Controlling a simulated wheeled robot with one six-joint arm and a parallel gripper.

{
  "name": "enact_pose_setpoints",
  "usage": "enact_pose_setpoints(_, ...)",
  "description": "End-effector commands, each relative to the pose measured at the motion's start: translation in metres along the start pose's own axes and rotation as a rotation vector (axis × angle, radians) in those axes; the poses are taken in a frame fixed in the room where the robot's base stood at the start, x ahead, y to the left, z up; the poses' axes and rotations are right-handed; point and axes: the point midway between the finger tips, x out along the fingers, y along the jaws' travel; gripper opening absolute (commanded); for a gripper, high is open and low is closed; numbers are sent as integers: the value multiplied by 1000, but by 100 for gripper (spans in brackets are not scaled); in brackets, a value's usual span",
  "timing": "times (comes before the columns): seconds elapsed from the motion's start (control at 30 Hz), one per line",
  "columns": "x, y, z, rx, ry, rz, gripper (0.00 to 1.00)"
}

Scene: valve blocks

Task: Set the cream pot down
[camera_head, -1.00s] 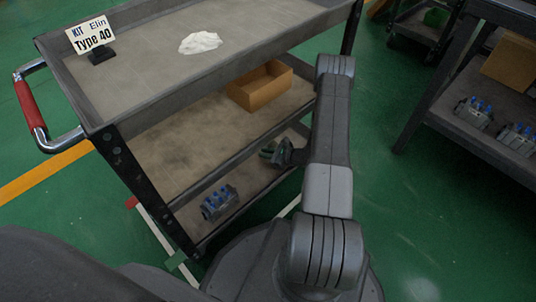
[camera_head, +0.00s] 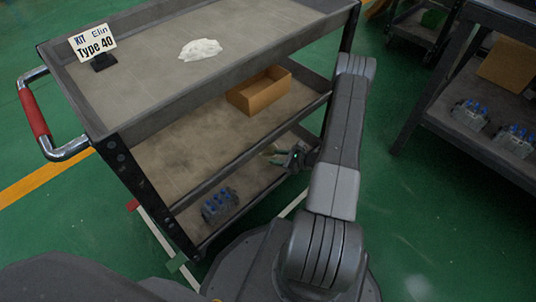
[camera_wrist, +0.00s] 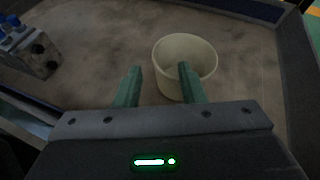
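The cream pot (camera_wrist: 203,62) stands upright on the lower shelf (camera_wrist: 110,35) of the grey cart, in the wrist view. My gripper (camera_wrist: 160,68) is open, its two green fingers apart. The right finger overlaps the pot's near side in the picture; the left finger is clear to the left of the pot. Whether the right finger touches the pot or reaches over its rim, I cannot tell. In the head view my gripper (camera_head: 279,156) is at the right end of the cart's lowest shelf, where the pot is too small to make out clearly.
A blue-topped valve block (camera_head: 220,205) sits on the same shelf, at left in the wrist view (camera_wrist: 28,50). An open cardboard box (camera_head: 260,92) is on the middle shelf above. Raised shelf edges (camera_wrist: 292,70) and a cart post bound the space.

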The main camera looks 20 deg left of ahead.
Motion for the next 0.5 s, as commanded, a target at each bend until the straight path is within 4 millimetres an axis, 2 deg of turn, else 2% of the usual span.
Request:
enact_pose_setpoints(0.03, -13, -2, 3, 2, 0, -4, 36)
enact_pose_setpoints(0.2, -41, -1, 2, 2, 0, -3, 36)
enact_pose_setpoints(0.33, -53, -1, 1, 1, 0, -1, 36)
enact_pose_setpoints(0.5, -56, 0, 0, 0, 0, 0, 36)
